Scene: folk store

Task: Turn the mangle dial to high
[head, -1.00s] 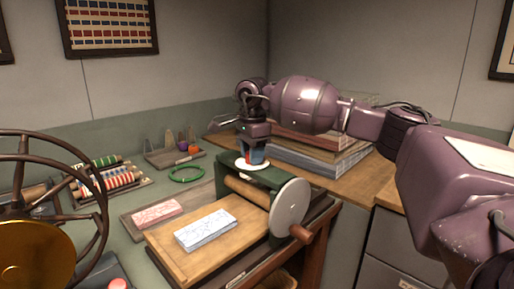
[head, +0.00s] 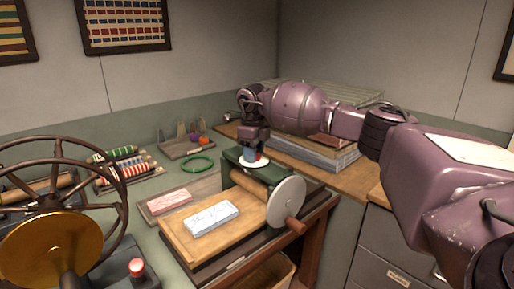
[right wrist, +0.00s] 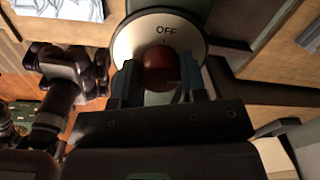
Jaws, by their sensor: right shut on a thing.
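The mangle (head: 239,178) is a green-framed press with a wooden roller and a crank wheel. Its dial (head: 248,166) is a white disc on top of the frame. In the right wrist view the dial (right wrist: 126,45) reads OFF at its top edge; its other markings are hidden. The dial's dark red knob (right wrist: 159,66) sits in its middle. My right gripper (head: 254,155) points down over the dial. In the right wrist view the right gripper (right wrist: 158,85) has one finger on each side of the knob, shut on it. My left gripper is not in view.
A large spoked wheel (head: 50,240) is at left. A green ring (head: 197,166) and paper stacks (head: 310,150) lie behind.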

